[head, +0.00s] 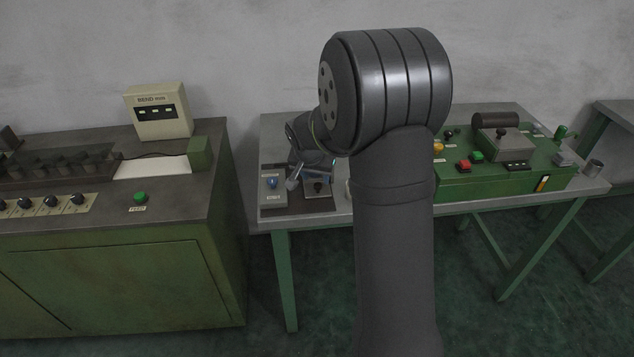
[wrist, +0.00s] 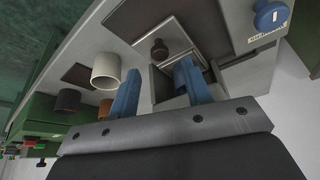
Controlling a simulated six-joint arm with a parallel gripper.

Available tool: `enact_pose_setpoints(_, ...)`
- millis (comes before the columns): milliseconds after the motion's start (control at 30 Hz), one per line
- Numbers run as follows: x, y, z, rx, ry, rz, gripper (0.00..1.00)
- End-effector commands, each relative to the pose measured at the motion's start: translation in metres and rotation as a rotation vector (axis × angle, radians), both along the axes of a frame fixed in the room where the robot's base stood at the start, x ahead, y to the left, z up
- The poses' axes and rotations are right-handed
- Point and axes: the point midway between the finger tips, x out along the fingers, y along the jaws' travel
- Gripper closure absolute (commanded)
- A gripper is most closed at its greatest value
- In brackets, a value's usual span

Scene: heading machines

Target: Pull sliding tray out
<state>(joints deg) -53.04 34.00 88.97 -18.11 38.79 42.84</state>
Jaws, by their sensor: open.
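A dark square plate with a black knob (wrist: 158,48) lies ahead of my gripper (wrist: 159,72) in the wrist view; I take it to be the sliding tray. The knob also shows in the head view (head: 317,187), on the small device on the table. My gripper (head: 312,172) is open, its two blue fingers spread with nothing between them. The knob is just beyond the fingertips, apart from them as far as I can tell. Behind the fingers is a grey box-like part (wrist: 165,84). My arm hides part of the device's right side in the head view.
A blue knob (wrist: 270,15) on a grey box stands beside the plate. A white cylinder (wrist: 105,70) and a dark cylinder (wrist: 68,100) stand on the other side, near the left finger. A green control box (head: 500,170) is at the table's right. A green bending machine (head: 110,265) stands left.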

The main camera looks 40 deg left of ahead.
Motion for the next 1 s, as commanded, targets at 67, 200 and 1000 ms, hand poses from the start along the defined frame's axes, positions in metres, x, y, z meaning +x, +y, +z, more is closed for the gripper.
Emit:
enact_pose_setpoints(67,0.005,0.002,-0.014,-0.001,0.002,-0.001,0.55)
enact_pose_setpoints(200,0.011,0.004,-0.03,-0.001,0.002,-0.002,0.55)
enact_pose_setpoints(1000,0.015,0.006,-0.04,0.0,0.0,-0.001,1.0)
